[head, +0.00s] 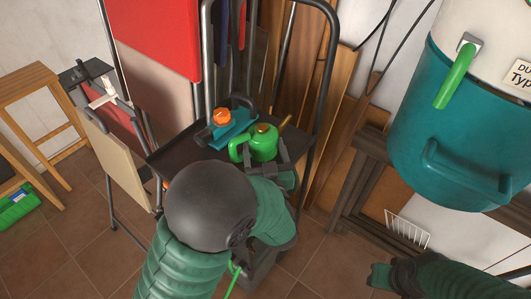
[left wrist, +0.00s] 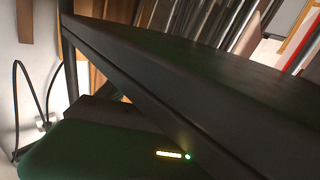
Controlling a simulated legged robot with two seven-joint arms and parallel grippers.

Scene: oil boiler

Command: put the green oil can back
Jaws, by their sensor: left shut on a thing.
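The green oil can (head: 264,141), with a red and yellow cap and a thin spout pointing up right, is at the black cart's top tray (head: 178,157). My left gripper (head: 268,160) is shut on the green oil can from the near side. The arm partly hides the can's lower part, so I cannot tell whether it touches the tray. The left wrist view shows a dark cart edge (left wrist: 150,75) close by, but not the can. My right arm (head: 425,277) is at the lower right; its finger state is unclear.
A blue tool with an orange knob (head: 222,117) is on the tray, left of the can. The cart's tubular frame (head: 331,60) rises behind and right.

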